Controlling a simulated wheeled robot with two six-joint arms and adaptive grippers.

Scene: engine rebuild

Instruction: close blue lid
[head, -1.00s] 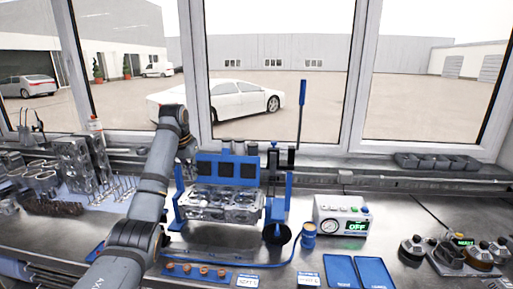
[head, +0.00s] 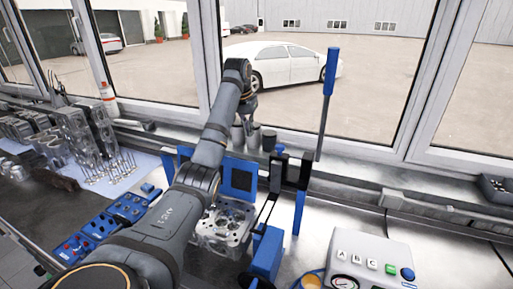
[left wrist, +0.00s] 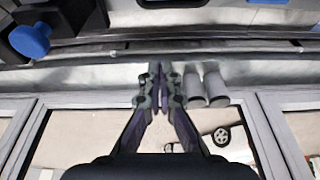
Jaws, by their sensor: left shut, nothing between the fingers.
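The blue lid (head: 226,180), a panel with dark square windows, stands upright behind the metal cylinder head (head: 226,222) in the head view. My left arm covers its left part and some of the cylinder head. My left gripper (head: 250,118) is behind and above the lid, near the window ledge, apart from the lid. In the left wrist view the gripper (left wrist: 160,85) is shut with its fingers together and nothing between them. The lid cannot be made out for sure there. My right gripper is not in view.
Grey cylinders (head: 254,137) stand on the ledge by my left gripper and show beside its fingers in the left wrist view (left wrist: 216,88). A tall blue-handled lever (head: 328,95) rises right of the lid. A white control box (head: 368,262) is at front right.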

